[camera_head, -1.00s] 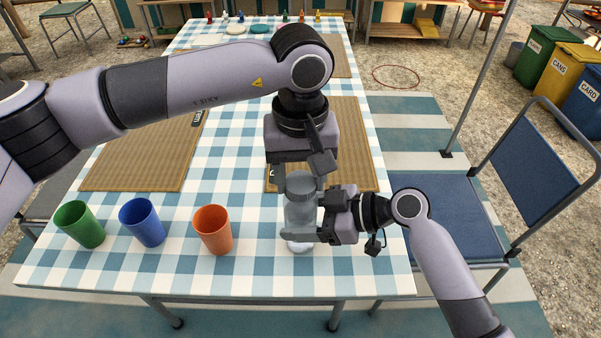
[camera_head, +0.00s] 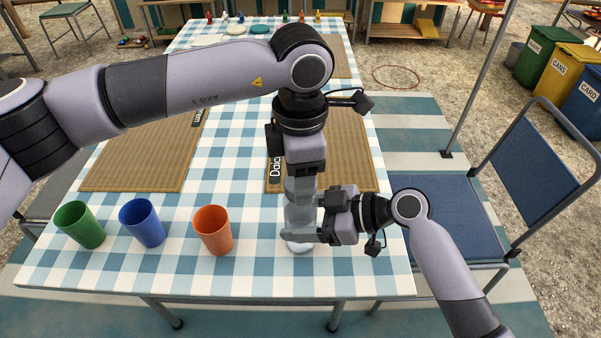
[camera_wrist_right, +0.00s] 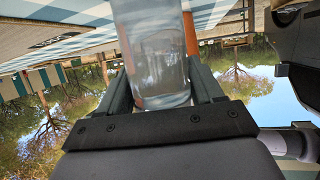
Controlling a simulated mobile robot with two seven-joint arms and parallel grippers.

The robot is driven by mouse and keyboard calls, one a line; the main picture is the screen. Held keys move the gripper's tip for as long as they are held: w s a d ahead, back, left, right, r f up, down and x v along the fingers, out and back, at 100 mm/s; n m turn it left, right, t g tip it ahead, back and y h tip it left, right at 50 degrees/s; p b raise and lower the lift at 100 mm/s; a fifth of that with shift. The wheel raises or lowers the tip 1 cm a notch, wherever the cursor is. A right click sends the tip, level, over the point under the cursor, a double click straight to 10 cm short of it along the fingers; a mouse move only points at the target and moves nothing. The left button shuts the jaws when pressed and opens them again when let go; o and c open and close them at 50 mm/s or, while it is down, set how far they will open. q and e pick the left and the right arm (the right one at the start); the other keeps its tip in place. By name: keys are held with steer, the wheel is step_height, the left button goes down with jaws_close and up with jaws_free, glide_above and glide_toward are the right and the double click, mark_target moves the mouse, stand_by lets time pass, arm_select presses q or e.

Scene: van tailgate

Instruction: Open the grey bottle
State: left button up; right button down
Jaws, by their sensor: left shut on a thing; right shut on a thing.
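The grey bottle (camera_head: 298,216) is see-through and stands upright near the front right of the checked table. In the right wrist view the bottle (camera_wrist_right: 152,50) sits between the two fingers. My right gripper (camera_head: 312,222) is shut on its body from the right. My left gripper (camera_head: 300,184) points straight down and is shut on the cap at the bottle's top. The left fingers and wrist mostly hide the cap, so I cannot tell how loose it is.
Green (camera_head: 80,226), blue (camera_head: 143,224) and orange (camera_head: 213,231) cups stand in a row to the left on the table (camera_head: 255,280). A woven mat (camera_head: 352,150) lies behind the bottle. A blue chair (camera_head: 440,215) stands right of the table.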

arm_select(q)
steer(key=n, duration=0.9)
steer(key=shift+n, duration=0.4)
steer(key=n, duration=0.4)
steer(key=shift+n, duration=0.4)
steer(key=n, duration=0.4)
steer(key=shift+r, duration=0.2)
steer(key=shift+r, duration=0.95)
steer(key=shift+r, duration=0.1)
